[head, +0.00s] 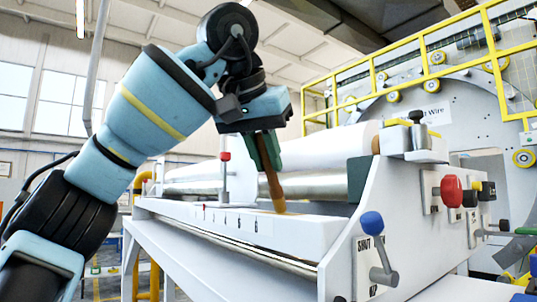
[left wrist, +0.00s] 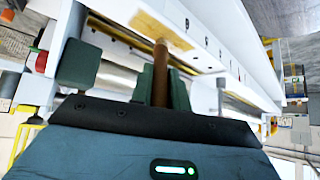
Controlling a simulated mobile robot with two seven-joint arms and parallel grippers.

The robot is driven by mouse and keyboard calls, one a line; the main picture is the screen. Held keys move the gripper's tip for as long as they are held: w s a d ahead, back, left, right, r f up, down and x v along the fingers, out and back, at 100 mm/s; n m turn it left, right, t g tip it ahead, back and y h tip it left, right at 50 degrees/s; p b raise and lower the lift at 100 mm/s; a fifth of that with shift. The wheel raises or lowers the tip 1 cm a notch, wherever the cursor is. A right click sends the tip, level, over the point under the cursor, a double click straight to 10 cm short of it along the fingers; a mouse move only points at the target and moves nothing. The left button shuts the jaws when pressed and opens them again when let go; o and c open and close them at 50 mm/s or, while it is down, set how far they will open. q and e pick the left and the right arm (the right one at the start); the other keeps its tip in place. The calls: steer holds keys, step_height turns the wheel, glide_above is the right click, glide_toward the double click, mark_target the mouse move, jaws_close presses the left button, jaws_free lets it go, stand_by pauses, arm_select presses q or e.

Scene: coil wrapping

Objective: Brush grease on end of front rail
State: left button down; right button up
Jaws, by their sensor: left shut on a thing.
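My left gripper (head: 268,150) is shut on the brown handle of a brush (head: 273,185), which points down and slightly tilted. The handle also shows in the left wrist view (left wrist: 160,75) between the green fingers. The brush's lower end meets or hovers just over the white lettered front rail (head: 225,222), towards its right end; contact is hard to tell. In the left wrist view a tan patch (left wrist: 162,32) shows at the brush's far end, over the white rail (left wrist: 205,40); I cannot tell whether it is bristles or grease. My right gripper is not in view.
Behind the rail lies a large white roll (head: 320,148). The white end panel (head: 385,200) at the right carries a red knob (head: 452,189) and a blue-knobbed lever (head: 372,223). A red-topped post (head: 225,157) stands left of the brush. Yellow railing (head: 400,60) rises behind.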

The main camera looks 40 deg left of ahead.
arm_select(q)
steer(key=shift+w+a, duration=0.25)
steer(key=shift+a, duration=0.5)
steer(key=shift+w+a, duration=0.2)
steer(key=shift+a, duration=0.55)
steer(key=a, duration=0.1)
steer(key=w+a, duration=0.1)
steer(key=a, duration=0.1)
step_height(320, 180, up, 6)
stand_by(0.3)
steer(key=shift+r, duration=0.1)
step_height(320, 180, up, 3)
steer(key=shift+f, duration=0.1)
stand_by(0.5)
